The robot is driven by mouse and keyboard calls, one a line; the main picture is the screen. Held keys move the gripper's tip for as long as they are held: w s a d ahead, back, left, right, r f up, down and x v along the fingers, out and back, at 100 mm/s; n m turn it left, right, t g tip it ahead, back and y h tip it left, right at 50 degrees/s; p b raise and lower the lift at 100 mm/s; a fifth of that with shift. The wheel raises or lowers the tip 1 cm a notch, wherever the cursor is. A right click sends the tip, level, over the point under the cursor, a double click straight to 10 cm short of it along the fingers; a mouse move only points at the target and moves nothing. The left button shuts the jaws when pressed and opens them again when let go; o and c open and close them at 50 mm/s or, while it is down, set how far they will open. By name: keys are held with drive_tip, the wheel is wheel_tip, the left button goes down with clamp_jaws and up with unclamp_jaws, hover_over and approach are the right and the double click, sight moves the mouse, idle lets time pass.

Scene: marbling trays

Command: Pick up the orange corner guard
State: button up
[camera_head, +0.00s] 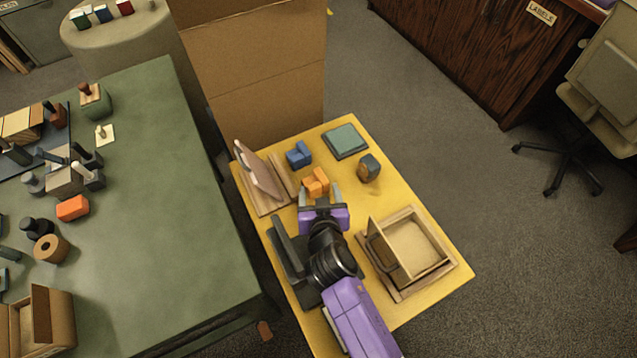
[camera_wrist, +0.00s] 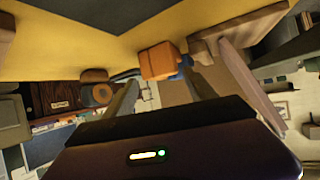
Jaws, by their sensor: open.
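The orange corner guard (camera_head: 315,182) sits on the yellow table (camera_head: 352,218), just beyond the fingertips of my gripper (camera_head: 320,193). It is a small blocky angled piece. In the wrist view the orange corner guard (camera_wrist: 158,62) shows above and between the two fingers of my gripper (camera_wrist: 160,90). My gripper is open, with nothing between its fingers. I cannot tell whether a fingertip touches the guard.
A blue corner piece (camera_head: 299,155) lies close behind the orange one. A wooden stand with a tilted panel (camera_head: 259,172) is close on the left. A dark block with a tan face (camera_head: 369,168) and a green pad (camera_head: 345,141) lie behind right. A wooden box (camera_head: 408,246) stands right of my arm.

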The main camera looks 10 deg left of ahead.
sight(319, 186)
drive_tip(key=shift+x, duration=3)
drive_tip(key=c, duration=1)
